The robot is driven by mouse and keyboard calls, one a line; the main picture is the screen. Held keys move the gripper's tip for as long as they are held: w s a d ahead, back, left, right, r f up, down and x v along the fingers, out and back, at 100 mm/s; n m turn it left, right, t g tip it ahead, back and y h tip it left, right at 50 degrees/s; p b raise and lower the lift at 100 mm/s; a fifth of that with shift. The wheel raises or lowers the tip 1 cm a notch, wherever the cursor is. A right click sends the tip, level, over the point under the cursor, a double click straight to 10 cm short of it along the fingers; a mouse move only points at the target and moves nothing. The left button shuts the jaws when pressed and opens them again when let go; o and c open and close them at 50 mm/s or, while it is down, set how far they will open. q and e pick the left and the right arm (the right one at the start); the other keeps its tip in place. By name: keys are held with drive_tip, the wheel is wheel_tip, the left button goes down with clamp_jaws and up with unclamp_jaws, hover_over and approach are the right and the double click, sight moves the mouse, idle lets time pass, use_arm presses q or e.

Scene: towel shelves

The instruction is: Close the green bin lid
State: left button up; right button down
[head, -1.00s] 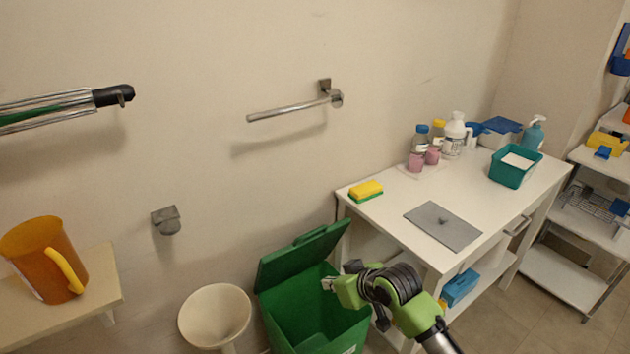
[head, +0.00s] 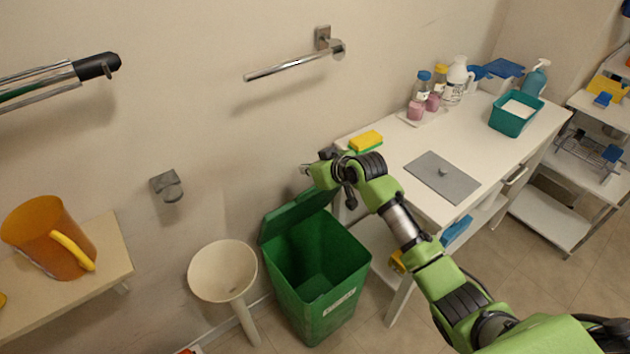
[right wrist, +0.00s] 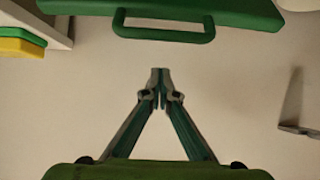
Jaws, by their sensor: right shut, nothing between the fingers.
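The green bin (head: 320,300) stands on the floor against the wall, left of the white table. Its lid (head: 292,217) is open, tilted up at the back toward the wall, and the bin looks empty inside. My right gripper (head: 306,168) is above the raised lid, close to the wall. In the right wrist view, the gripper (right wrist: 160,76) is shut and empty. The lid's edge (right wrist: 240,12) and its green handle (right wrist: 165,34) lie just beyond the fingertips, apart from them. My arm hides part of the lid's right side. My left gripper is not in view.
The white table (head: 400,150) stands right of the bin, with a yellow-green sponge (head: 366,141) near its left corner. A cream round stand (head: 222,272) is left of the bin. A towel bar (head: 295,66) is on the wall above.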

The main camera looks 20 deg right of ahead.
drive_tip(key=s+f, duration=0.1)
drive_tip(key=s+d+f+p, duration=0.1)
drive_tip(key=s, duration=0.1)
drive_tip(key=shift+s+d, duration=0.15)
drive_tip(key=shift+s, duration=0.05)
drive_tip(key=shift+f, duration=0.1)
drive_tip(key=shift+w, duration=0.1)
